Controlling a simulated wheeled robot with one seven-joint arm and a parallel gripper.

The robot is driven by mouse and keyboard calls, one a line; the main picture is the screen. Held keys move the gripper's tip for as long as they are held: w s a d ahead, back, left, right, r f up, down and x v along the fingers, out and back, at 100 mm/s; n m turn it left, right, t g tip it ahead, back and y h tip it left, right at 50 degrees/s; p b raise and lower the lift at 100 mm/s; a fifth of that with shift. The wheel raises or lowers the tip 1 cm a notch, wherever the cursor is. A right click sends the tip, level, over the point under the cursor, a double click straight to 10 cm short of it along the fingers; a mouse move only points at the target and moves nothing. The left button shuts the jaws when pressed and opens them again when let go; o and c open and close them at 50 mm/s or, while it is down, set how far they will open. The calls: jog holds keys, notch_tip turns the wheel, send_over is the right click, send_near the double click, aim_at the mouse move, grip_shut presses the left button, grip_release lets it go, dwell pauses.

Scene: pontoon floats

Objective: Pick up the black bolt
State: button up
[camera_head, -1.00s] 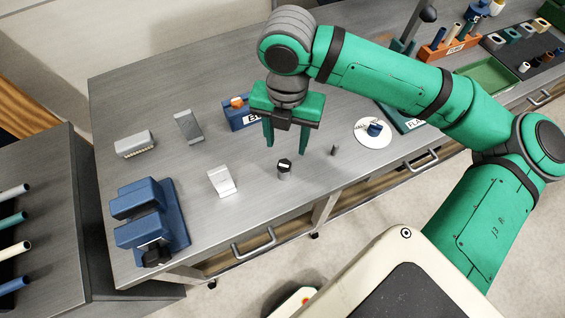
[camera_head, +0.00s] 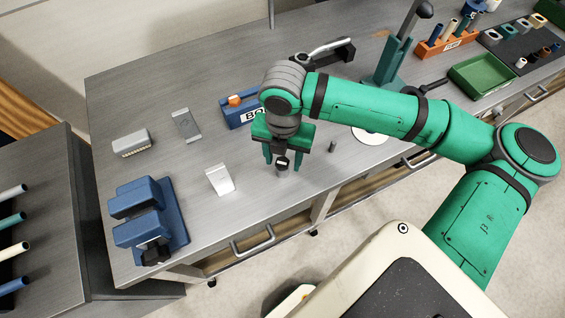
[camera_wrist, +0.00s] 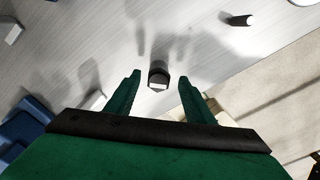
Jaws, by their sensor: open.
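A short dark piece with a black top and a pale face, which looks like the black bolt (camera_head: 283,170), stands on the grey bench near its front edge. My gripper (camera_head: 283,163) is open above it, pointing down, with one finger on each side. In the wrist view the bolt (camera_wrist: 158,74) lies between the two fingertips (camera_wrist: 159,79), with a gap visible on both sides. The fingers do not appear to touch it. How far the tips are above the bench is hard to tell.
A small dark cylinder (camera_head: 332,146) stands to the right. A blue labelled box (camera_head: 235,117) with an orange piece sits behind. A white disc (camera_head: 370,137) is partly hidden by my arm.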

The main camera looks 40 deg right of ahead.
grip_shut()
jog(key=shift+w, duration=0.1)
jog(key=shift+r, duration=0.15)
